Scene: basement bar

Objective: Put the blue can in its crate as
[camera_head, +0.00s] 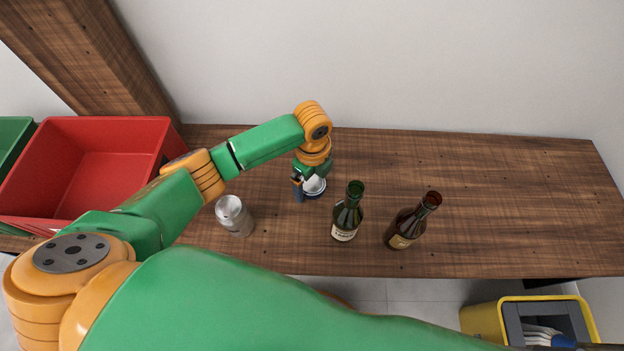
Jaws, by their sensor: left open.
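My left arm reaches in from the left over the wooden table, and its open gripper (307,183) points down near the middle of the table. A small can with a silvery top and a bit of blue (315,187) shows right at the gripper, mostly hidden by it. It looks like the blue can; I cannot tell whether the fingers touch it. A red crate (165,140) stands at the left, with a green crate (14,135) partly in view beyond it. My right gripper is not clearly in view.
A silver can (235,215) stands left of the gripper, close to my arm. A green bottle (347,212) and a brown bottle (412,222) stand to its right. The wooden table (520,200) is clear on the right. A wooden post (95,55) rises at the back left.

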